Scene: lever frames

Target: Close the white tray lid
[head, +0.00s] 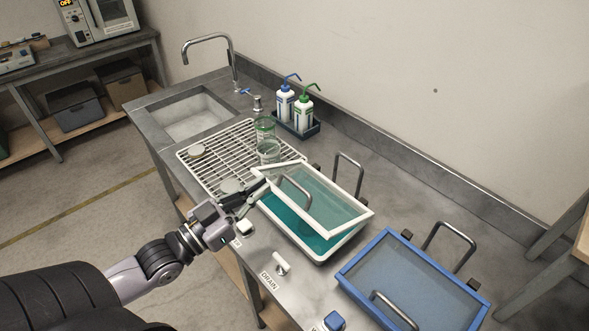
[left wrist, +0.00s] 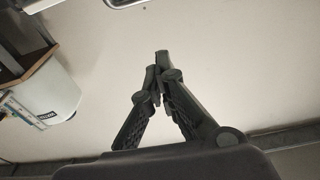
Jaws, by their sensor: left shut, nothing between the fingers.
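The white tray (head: 323,261) stands on the steel bench and holds teal liquid. Its lid (head: 352,219), a white frame with a clear pane, is tilted above the tray, with a gap between its near edge and the tray rim. My left gripper (head: 262,186) is shut and empty at the left end of the lid. I cannot tell whether it touches the lid. In the left wrist view its fingertips (left wrist: 160,62) meet, with nothing between them. My right gripper is not in view.
A blue tray (head: 398,275) with a lid lying flat stands to the right. Two wash bottles (head: 303,113) stand behind. A small white valve (head: 281,263) is at the bench front.

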